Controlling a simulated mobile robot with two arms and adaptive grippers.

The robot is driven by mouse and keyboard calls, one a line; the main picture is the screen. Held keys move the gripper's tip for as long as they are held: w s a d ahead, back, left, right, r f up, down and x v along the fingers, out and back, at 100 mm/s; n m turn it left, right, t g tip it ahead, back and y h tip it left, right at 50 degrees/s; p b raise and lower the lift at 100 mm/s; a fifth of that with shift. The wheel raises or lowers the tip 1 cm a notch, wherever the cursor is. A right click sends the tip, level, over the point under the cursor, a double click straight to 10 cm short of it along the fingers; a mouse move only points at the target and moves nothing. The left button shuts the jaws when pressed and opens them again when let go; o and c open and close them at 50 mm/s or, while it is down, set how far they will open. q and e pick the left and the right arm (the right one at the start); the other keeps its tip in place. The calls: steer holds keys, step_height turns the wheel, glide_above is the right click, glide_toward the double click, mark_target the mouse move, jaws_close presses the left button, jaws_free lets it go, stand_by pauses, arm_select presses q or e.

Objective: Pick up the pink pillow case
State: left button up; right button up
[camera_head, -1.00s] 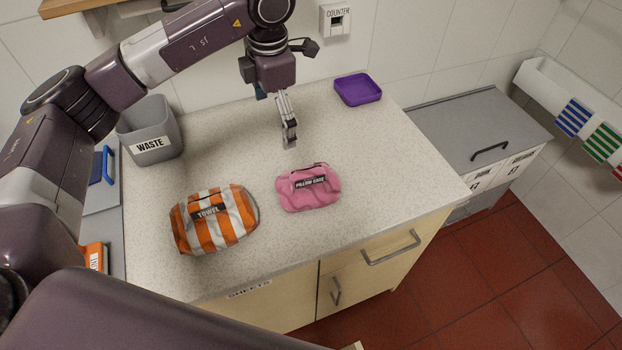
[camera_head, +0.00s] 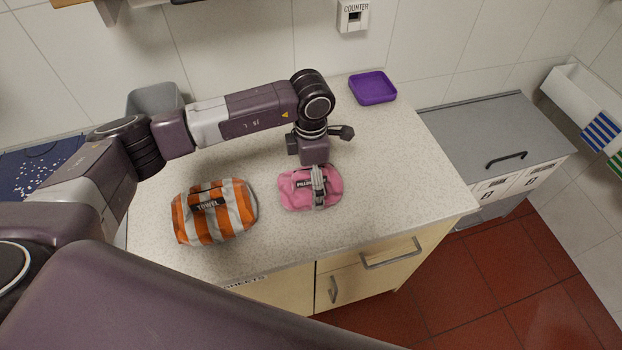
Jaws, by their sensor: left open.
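The pink pillow case (camera_head: 295,196) lies bundled on the speckled counter (camera_head: 270,258), with a dark label partly hidden by my gripper. My left gripper (camera_head: 319,204) points down over the middle of the pillow case. Its fingers are open and overlap the pink cloth in the picture. I cannot tell how deep they reach or whether they touch it. My right gripper is not in view.
An orange and white striped towel (camera_head: 228,222) lies left of the pillow case. A purple tray (camera_head: 373,88) stands at the back right. A grey bin (camera_head: 155,98) is behind my left arm. The counter's right part is clear.

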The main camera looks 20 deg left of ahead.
arm_select(q)
steer(key=shift+a, duration=0.1)
steer(key=c, duration=1.2)
steer(key=shift+r, duration=0.1)
steer(key=shift+c, duration=0.6)
steer(key=shift+r+b, duration=0.35)
steer(key=shift+r, duration=0.25)
step_height(320, 180, up, 19)
steer(key=b, duration=0.5)
steer(key=s+a+f+m, duration=0.25)
steer(key=s+m, duration=0.25)
steer(key=m, duration=0.7)
steer(key=s+a+f+m, duration=0.25)
steer(key=s+m, duration=0.25)
steer(key=m, duration=0.6)
step_height(320, 180, up, 9)
steer(key=shift+d+m, duration=0.4)
steer(key=shift+d, duration=0.05)
steer(key=f, duration=0.9)
steer(key=shift+s+d+f, duration=0.1)
steer(key=shift+d, duration=0.1)
steer(key=shift+a, duration=0.2)
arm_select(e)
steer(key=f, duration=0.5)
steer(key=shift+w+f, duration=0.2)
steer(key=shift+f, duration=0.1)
